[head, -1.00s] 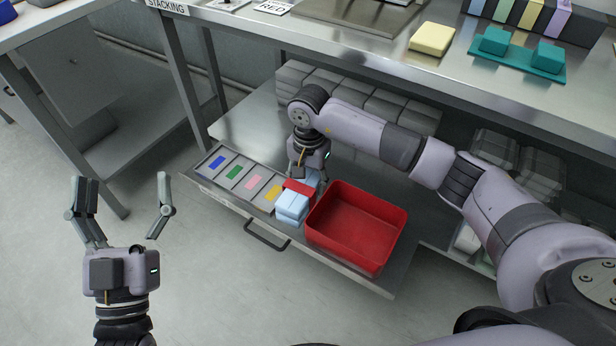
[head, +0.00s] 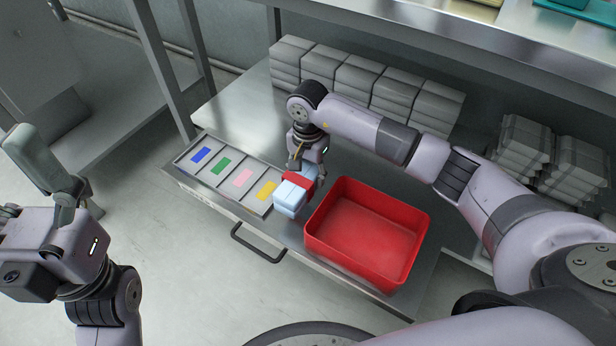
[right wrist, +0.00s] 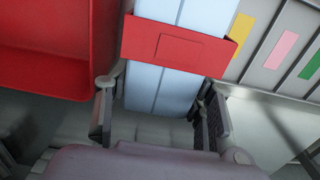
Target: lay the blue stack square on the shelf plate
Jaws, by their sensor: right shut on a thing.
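The blue stack (head: 290,198) is a pale blue block with a red band around it, at the drawer between the colour-marked compartments and the red bin. My right gripper (head: 306,172) is shut on it from above; in the right wrist view the fingers flank the blue stack (right wrist: 160,92). I cannot tell whether its underside touches the drawer. The bare steel shelf plate (head: 238,108) lies behind the drawer, left of grey stacks. My left gripper (head: 55,180) is at the left edge, away from the stack; its fingers overlap, so its opening is unclear.
The open drawer holds a red bin (head: 320,228) and a grey divider tray (head: 188,168) with blue, green, pink and yellow marks. Several grey stacks (head: 345,80) stand at the shelf's back. The table (head: 420,30) overhangs it; a table leg (head: 190,60) stands left.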

